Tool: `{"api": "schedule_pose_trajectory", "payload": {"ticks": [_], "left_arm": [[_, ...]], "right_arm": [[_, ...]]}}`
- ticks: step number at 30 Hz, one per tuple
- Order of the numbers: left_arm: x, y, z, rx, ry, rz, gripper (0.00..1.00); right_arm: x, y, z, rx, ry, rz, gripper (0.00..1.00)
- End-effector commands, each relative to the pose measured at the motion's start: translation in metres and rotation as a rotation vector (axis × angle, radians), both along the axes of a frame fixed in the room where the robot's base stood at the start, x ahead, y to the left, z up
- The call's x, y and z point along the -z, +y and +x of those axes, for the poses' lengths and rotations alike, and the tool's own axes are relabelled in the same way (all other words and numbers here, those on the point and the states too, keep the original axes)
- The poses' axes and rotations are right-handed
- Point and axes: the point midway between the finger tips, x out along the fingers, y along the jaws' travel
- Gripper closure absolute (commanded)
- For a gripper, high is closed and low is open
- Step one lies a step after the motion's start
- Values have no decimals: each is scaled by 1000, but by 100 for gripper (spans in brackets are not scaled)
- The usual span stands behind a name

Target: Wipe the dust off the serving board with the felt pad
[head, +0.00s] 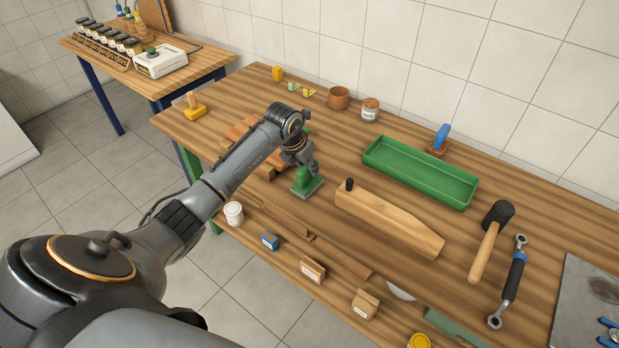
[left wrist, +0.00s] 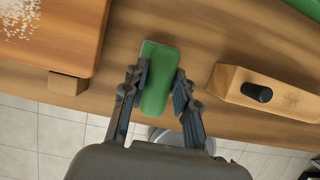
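The felt pad (head: 306,183) has a green upper part and a grey base, near the table's front edge. Its green top (left wrist: 158,80) shows between my fingers in the left wrist view. My left gripper (head: 306,165) is over the pad, with a fingertip against each side of the green part; it looks shut on it. I cannot tell whether the base touches the table. The wooden serving board (head: 237,132) is mostly hidden behind my left arm. In the left wrist view the board (left wrist: 60,35) stands on a foot, with white dust at upper left. My right gripper is not in view.
Right of the pad lie a wooden block with a black knob (head: 388,222), a green tray (head: 420,172), a mallet (head: 490,240) and a wrench (head: 508,283). A yellow-based brush (head: 194,109) stands at the left end.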

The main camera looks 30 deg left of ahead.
Motion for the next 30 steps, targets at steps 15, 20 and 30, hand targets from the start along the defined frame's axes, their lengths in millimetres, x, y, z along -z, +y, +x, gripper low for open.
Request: {"api": "schedule_pose_trajectory", "payload": {"ticks": [15, 20, 30], "left_arm": [[-15, 0, 0, 0, -1, 1, 100], [-29, 1, 0, 0, -1, 1, 100], [-56, 0, 0, 0, -1, 1, 100]], "right_arm": [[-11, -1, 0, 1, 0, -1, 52], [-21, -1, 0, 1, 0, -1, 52], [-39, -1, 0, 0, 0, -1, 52]]}}
